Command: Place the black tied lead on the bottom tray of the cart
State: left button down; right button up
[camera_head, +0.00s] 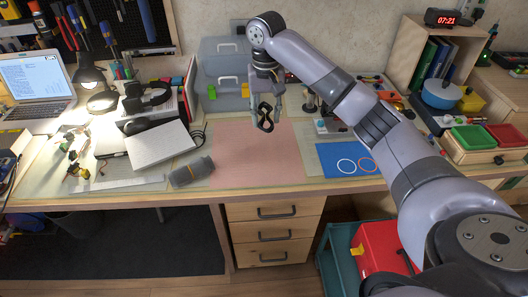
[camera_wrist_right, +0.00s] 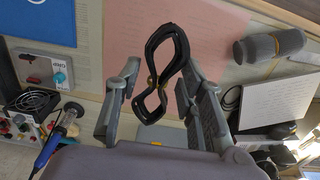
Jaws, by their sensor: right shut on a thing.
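The black tied lead (camera_head: 265,112) is a looped bundle held in my right gripper (camera_head: 264,123), above the pink mat. In the right wrist view the lead (camera_wrist_right: 180,48) forms a figure-eight with a yellowish tie at its middle, between the two fingers of my right gripper (camera_wrist_right: 157,95). It is clear of the desk. The teal cart (camera_head: 333,241) stands on the floor at the lower middle right, in front of the desk. Its bottom tray cannot be made out clearly. My left gripper is not in view.
A red toolbox (camera_head: 377,250) sits on the cart, and my right arm covers part of that area. The pink mat (camera_head: 255,160) is bare. Wooden drawers (camera_head: 275,232) stand beside the cart.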

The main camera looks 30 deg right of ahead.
aim_at(266, 163)
notch_tip(266, 163, down, 16)
jog(key=shift+f, duration=0.2)
jog(key=shift+f, duration=0.15)
jog(key=o, duration=1.2)
